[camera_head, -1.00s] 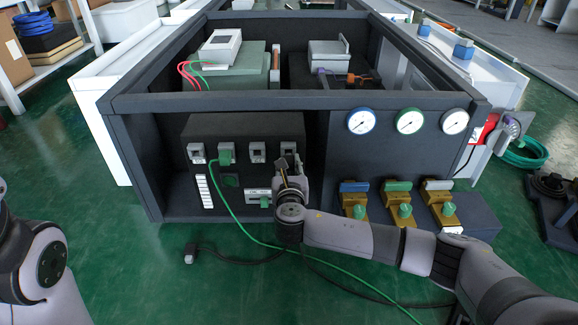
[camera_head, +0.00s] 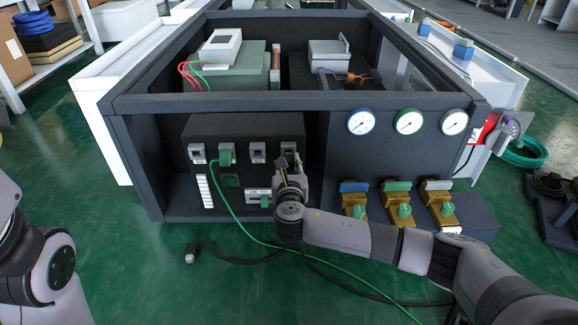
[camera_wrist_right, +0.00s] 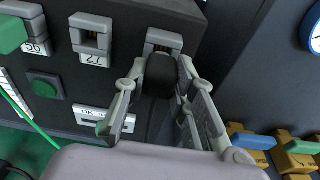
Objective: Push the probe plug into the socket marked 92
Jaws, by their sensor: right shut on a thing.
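My right gripper (camera_head: 288,168) is at the rightmost socket of the dark panel. In the right wrist view, my right gripper (camera_wrist_right: 160,100) is shut on a black plug (camera_wrist_right: 159,76). The plug's far end overlaps the lower part of the rightmost socket (camera_wrist_right: 163,40); I cannot tell if it is inside. That socket's number label is hidden behind the plug and fingers. The neighbouring socket (camera_wrist_right: 92,36) is empty and marked 27. The socket left of it is marked 56 and holds a green plug (camera_wrist_right: 12,34). My left arm shows at the left edge; its gripper is out of view.
A green cable (camera_head: 245,228) hangs from the green plug and crosses the floor. A black cable with a connector (camera_head: 190,253) lies on the floor. Brass valves (camera_head: 398,205) with green knobs stand right of my right gripper, below three gauges (camera_head: 409,121).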

